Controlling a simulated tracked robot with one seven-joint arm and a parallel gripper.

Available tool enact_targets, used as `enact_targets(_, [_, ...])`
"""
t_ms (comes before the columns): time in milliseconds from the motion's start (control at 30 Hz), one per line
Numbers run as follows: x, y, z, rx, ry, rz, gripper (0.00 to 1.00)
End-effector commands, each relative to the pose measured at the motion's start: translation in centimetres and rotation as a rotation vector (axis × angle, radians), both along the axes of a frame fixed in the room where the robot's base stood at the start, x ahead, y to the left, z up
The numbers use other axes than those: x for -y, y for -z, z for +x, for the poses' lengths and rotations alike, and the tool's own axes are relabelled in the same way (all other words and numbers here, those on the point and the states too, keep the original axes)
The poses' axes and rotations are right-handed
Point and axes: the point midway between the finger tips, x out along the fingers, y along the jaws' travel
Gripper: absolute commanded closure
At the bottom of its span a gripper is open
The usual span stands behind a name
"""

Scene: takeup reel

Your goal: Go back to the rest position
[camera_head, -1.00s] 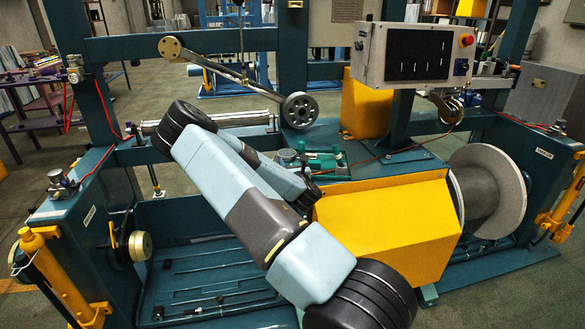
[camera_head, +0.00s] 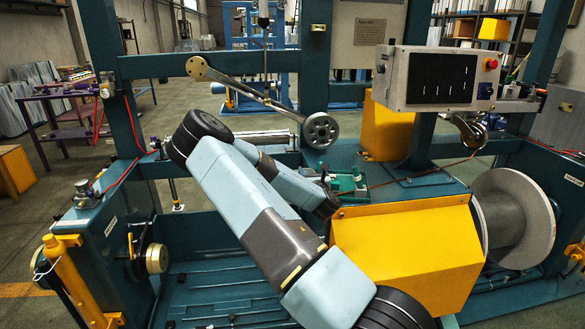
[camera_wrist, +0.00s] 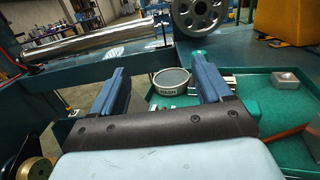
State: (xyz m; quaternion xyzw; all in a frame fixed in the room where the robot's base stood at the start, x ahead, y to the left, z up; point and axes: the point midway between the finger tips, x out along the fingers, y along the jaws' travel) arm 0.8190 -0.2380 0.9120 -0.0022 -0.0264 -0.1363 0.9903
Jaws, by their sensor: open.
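My gripper (camera_wrist: 162,92) is open in the wrist view, with its two blue fingers apart and nothing between them. Beyond the fingers is a green tray (camera_wrist: 262,82). A small round container (camera_wrist: 173,79) with a lettered label stands in the tray, seen in the gap between the fingers but farther off. In the head view the green tray (camera_head: 378,190) is partly hidden behind my arm, which reaches across the front of the teal machine frame. My gripper is hidden behind the arm there.
A large grey reel (camera_head: 520,219) is mounted at right beside a yellow guard (camera_head: 410,255). A control box (camera_head: 438,78) hangs above. A slanted lever with a wheel (camera_head: 320,130) is close above the tray. Open floor shows at far left (camera_head: 50,220).

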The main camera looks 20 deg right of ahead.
Motion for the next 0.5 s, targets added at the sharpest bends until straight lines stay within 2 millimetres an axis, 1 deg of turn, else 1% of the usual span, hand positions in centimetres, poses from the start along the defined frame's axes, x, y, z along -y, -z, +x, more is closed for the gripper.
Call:
enact_targets(167, [0.0,0.0,0.0,0.000,0.002,0.005,0.22])
enact_targets(267, [0.3,-0.2,-0.1,0.005,0.019,0.048,0.22])
enact_targets(367, [0.8,-0.6,-0.4,0.014,0.062,0.153,0.22])
enact_targets(500, [1.5,-1.2,-1.1,0.033,0.145,0.371,0.22])
